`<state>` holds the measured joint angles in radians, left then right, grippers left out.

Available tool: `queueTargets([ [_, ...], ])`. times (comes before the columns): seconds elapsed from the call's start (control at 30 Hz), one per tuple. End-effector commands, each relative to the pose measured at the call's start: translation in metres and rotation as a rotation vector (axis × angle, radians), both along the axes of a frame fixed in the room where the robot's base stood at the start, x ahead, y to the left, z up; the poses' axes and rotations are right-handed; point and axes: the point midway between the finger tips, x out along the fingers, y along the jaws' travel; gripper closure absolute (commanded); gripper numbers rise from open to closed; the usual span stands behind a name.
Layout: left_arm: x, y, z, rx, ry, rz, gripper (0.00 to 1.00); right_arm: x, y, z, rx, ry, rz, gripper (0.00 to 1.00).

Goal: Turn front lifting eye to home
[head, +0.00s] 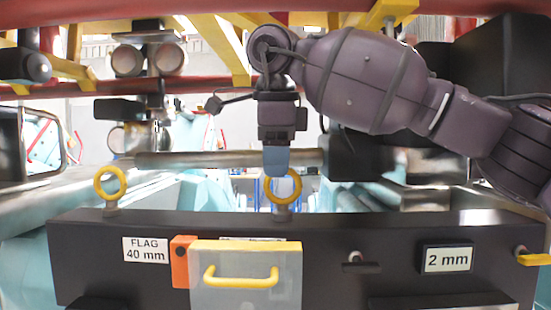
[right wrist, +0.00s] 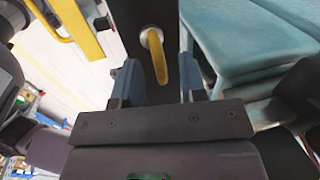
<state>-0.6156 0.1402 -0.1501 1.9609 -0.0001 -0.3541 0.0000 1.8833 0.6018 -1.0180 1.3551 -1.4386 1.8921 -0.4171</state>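Two yellow lifting eyes stand upright on top of the black housing (head: 330,228): a left one (head: 110,183) and a middle one (head: 296,187). Both show as round rings facing the head camera. I cannot tell from the pictures which is called front. My right gripper (head: 276,163) points down at the middle eye and hides part of its ring. In the right wrist view, the yellow ring (right wrist: 156,57) is seen nearly edge-on between my two blue fingers (right wrist: 158,84), with a gap on each side. My left gripper is not in view.
A clear cover with a yellow handle (head: 241,278) and an orange block (head: 181,262) are on the housing's front, left of centre. Labels read "FLAG 40 mm" (head: 146,250) and "2 mm" (head: 447,259). A metal bar (head: 225,159) runs behind the eyes. Yellow and red beams cross above.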

Motion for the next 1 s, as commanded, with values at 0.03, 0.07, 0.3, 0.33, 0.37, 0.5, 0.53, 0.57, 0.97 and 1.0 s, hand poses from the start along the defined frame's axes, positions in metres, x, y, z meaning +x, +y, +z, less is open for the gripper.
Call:
queueTargets([
  [0.03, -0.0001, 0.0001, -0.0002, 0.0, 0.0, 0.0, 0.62, 0.0002, -0.0001, -0.001, 0.0, 0.0, 0.0, 0.62],
  [0.07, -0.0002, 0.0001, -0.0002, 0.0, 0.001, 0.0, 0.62, 0.0002, -0.0001, -0.0013, 0.0, 0.0, 0.0, 0.62],
  [0.3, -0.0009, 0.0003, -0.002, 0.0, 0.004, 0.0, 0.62, 0.0002, 0.0, -0.0013, 0.0, 0.0, 0.0, 0.66],
  [0.33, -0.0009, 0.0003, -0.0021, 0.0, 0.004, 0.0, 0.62, 0.0002, 0.0, -0.0013, 0.0, 0.0, 0.0, 0.71],
  [0.37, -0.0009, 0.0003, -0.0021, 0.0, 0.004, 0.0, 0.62, 0.0002, 0.0, -0.0012, 0.0, 0.0, 0.0, 0.75],
  [0.5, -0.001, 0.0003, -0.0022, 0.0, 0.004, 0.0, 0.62, 0.0001, 0.0, -0.0011, 0.0, 0.0, 0.0, 0.97],
  [0.53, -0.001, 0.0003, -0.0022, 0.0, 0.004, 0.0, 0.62, 0.0002, 0.0, -0.0011, 0.0, 0.0, 0.0, 1.0],
  [0.57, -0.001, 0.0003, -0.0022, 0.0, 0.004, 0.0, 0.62, 0.0002, 0.0, -0.0011, 0.0, 0.0, 0.0, 1.0],
  [0.97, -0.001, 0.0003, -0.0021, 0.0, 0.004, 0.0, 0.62, 0.0005, 0.0001, -0.0007, 0.0, -0.001, -0.03, 1.0],
  [1.0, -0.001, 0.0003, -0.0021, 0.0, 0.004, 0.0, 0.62, 0.0005, 0.0001, -0.0007, -0.001, -0.001, -0.034, 1.0],
])
